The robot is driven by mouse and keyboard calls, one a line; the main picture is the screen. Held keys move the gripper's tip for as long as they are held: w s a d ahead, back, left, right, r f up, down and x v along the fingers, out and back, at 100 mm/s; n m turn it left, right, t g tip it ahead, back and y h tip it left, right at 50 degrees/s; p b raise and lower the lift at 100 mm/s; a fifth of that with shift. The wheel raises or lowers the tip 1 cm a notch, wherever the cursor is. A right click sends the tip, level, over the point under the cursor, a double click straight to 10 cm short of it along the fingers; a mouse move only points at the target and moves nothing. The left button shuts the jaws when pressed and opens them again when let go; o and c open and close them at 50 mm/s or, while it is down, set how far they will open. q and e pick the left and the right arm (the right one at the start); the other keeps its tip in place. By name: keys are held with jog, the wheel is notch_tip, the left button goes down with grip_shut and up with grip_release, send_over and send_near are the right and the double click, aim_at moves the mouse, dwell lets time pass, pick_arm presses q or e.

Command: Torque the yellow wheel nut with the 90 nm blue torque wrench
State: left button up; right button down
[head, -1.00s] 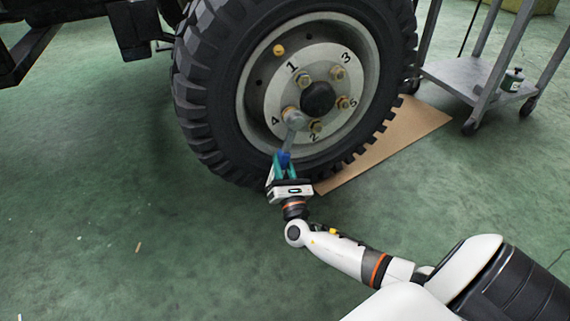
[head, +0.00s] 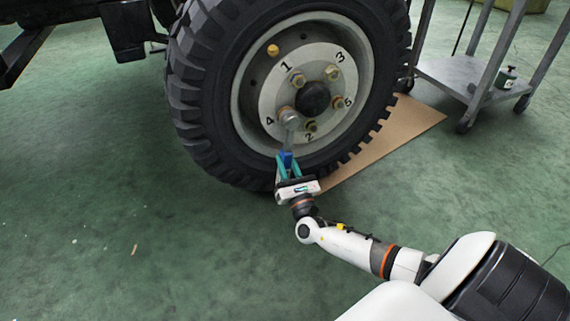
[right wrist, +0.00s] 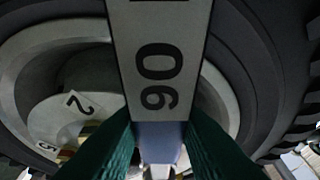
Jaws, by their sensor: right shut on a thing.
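The torque wrench (head: 290,136) has a grey head and shaft and a blue part. Its head is over the wheel nut beside the number 4, hiding that nut; I cannot tell how well it is seated or see the nut's colour. The handle hangs down from there. My right gripper (head: 286,165) is shut on the wrench's blue part below the wheel hub. In the right wrist view, the wrench (right wrist: 156,62) bears a label reading 90 between my green fingers (right wrist: 160,148). My left gripper is out of view.
The wheel (head: 193,110) has several brassy nuts around a black hub (head: 313,97), with numbers beside them. A yellow valve-like piece (head: 273,50) is on the rim. A cardboard sheet (head: 398,135) lies right of the tyre, near a grey trolley (head: 450,72).

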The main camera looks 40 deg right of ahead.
jog(key=shift+r, duration=0.3)
jog(key=shift+s+a+f+p, duration=0.1)
jog(key=shift+s+a+p, duration=0.15)
jog(key=shift+s, duration=0.5)
jog(key=shift+s+a+p, duration=0.15)
jog(key=shift+s+p, duration=0.2)
jog(key=shift+s, duration=0.35)
jog(key=shift+s+a+p, duration=0.25)
jog(key=shift+s+p, duration=0.2)
jog(key=shift+s, duration=0.5)
jog(key=shift+s+a+p, duration=0.2)
jog(key=shift+s, duration=0.55)
jog(key=shift+s+a+p, duration=0.15)
jog(key=shift+s+p, duration=0.05)
jog(key=shift+s, duration=0.5)
